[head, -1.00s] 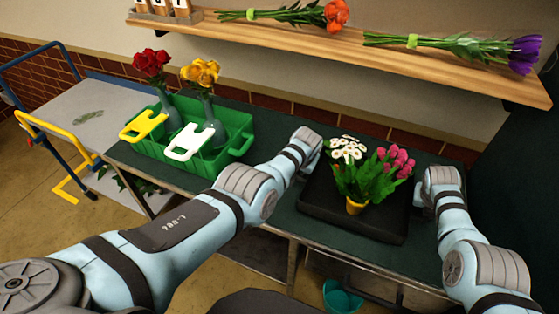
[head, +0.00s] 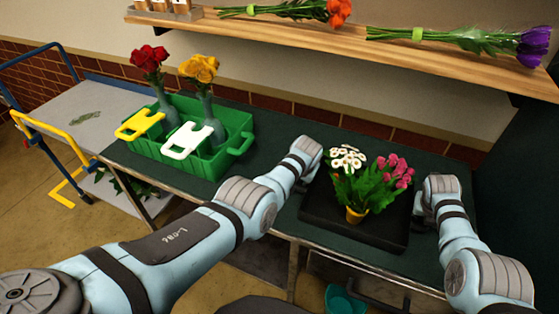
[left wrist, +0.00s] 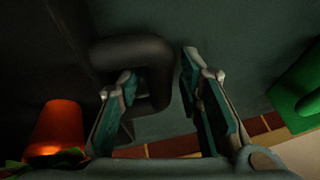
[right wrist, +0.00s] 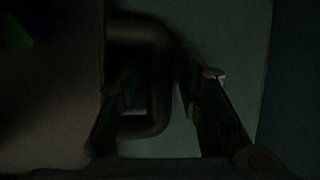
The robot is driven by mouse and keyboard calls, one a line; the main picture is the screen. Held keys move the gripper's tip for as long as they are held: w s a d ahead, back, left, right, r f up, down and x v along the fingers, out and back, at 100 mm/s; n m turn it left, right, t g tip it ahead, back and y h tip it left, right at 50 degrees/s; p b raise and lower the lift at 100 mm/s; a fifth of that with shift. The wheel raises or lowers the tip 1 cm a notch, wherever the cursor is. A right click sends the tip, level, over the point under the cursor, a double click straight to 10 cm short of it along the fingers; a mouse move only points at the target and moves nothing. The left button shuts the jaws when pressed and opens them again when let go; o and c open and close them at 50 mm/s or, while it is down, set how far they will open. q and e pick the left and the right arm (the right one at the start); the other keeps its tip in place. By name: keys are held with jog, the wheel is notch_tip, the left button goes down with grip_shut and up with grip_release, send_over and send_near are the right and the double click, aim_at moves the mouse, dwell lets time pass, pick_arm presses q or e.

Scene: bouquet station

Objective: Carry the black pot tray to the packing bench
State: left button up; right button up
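The black pot tray (head: 322,210) lies flat on the dark green bench top in the head view. My left gripper (left wrist: 158,72) straddles the tray's left loop handle (left wrist: 130,46), one finger inside the loop and one outside, with gaps to the bar. My right gripper (right wrist: 160,72) straddles the right handle (right wrist: 140,30) likewise, in a dark view. Both look open. In the head view my wrists hide the fingers.
A green crate (head: 240,145) with red and yellow flowers in vases stands left on the same bench (head: 270,120). A grey cart (head: 75,112) with a yellow handle is further left. A shelf (head: 420,58) with bouquets runs above. A teal bucket (head: 345,300) is below.

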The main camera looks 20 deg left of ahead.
pick_arm(q)
jog(key=v, duration=0.6)
jog(key=shift+s+d+r, duration=0.15)
jog(key=shift+d+r, duration=0.05)
jog(key=shift+r, duration=0.1)
jog(key=shift+s+r, duration=0.25)
jog(key=shift+r, duration=0.25)
pick_arm(e)
jog(key=shift+s+a+r, duration=0.1)
jog(key=shift+a+r, duration=0.05)
jog(key=shift+r, duration=0.4)
jog(key=v, duration=1.1)
jog(key=shift+f, duration=0.1)
